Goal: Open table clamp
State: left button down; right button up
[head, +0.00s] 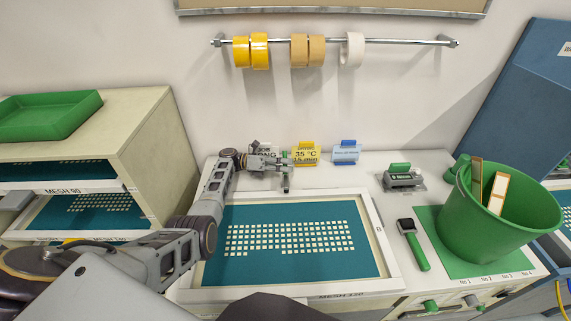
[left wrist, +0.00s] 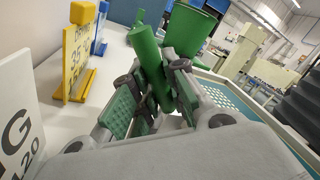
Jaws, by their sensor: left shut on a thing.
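My left gripper (head: 284,164) is at the back edge of the white-framed mesh screen (head: 215,240). In the left wrist view, my left gripper (left wrist: 160,105) is shut on a green cylindrical handle (left wrist: 148,62), which leans between the green finger pads. The handle appears to be that of the table clamp. In the head view, a small grey part of the clamp (head: 286,183) shows just below the fingers, near the frame's back bar. The rest of the clamp is hidden by the gripper. My right gripper is not in view.
Yellow (head: 306,153) and blue (head: 346,152) sign cards stand behind the screen. To the right are a grey device with a green top (head: 402,179), a green-handled tool (head: 414,245) and a green bucket (head: 495,225). A shelf unit (head: 150,140) stands left.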

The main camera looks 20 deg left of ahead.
pick_arm(q)
jog(key=shift+w+a+n, duration=0.1)
jog(key=shift+w+n, duration=0.1)
jog(key=shift+n, duration=0.2)
jog(key=shift+f, duration=0.1)
jog(key=c, duration=1.4)
grip_release()
jog(key=shift+v, duration=3.75)
jog(key=shift+f, duration=0.1)
jog(key=shift+c, duration=0.5)
